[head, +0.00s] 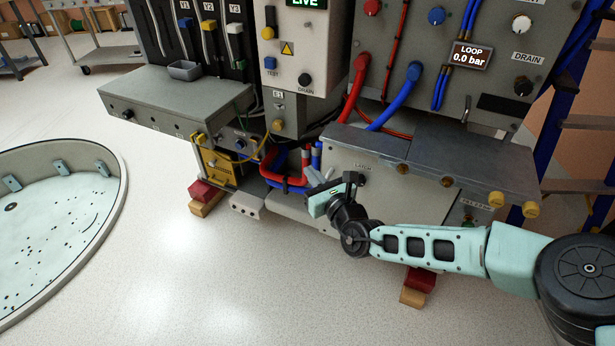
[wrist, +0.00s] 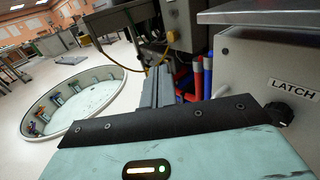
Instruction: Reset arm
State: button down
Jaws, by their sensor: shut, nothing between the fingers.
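My arm (head: 430,246) is pale green and reaches in from the right in the head view. My gripper (head: 311,176) is at the front of the machine, left of the LATCH label and low down. Its grey fingers show in the wrist view (wrist: 163,90), closed together and empty. The black LATCH knob (wrist: 278,113) is to the right of the fingers in the wrist view, apart from them. Red and blue hoses (head: 284,172) lie behind the gripper in an open bay. I cannot tell the exact gap between the fingers and the hoses.
A grey shelf (head: 175,97) juts out at the upper left, and a metal ledge (head: 450,155) overhangs my arm. A round pale pit (head: 50,215) with a raised rim is at left. Red and tan blocks (head: 206,197) stand under the machine. The front floor (head: 230,290) is clear.

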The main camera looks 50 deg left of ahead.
jog(key=shift+s+d, duration=0.3)
jog(key=shift+s, duration=0.35)
jog(key=shift+s+d, duration=0.25)
jog(key=shift+s, duration=0.4)
jog(key=s+d+r+n+g+y, duration=0.1)
jog(key=s+r+n+g, duration=0.35)
jog(key=r, duration=0.25)
jog(key=s+d+r+n+g, duration=0.1)
jog(key=s+r+n+g, duration=0.25)
jog(key=r+n, duration=0.2)
jog(key=s+d+r+n+g+h, duration=0.4)
jog(key=s+d+r+n+g, duration=0.15)
jog(key=d+n, duration=0.25)
jog(key=d+n+t+h, duration=0.45)
jog(key=d+h, duration=0.25)
jog(key=d, duration=1.5)
jog(key=d+n+t+h, duration=0.4)
jog(key=d+n+h, duration=0.25)
jog(key=d, duration=1.55)
notch_tip(320, 180, up, 13)
jog(key=p, duration=1.2)
jog(key=shift+w+d+m+t, duration=0.3)
jog(key=shift+w, duration=0.1)
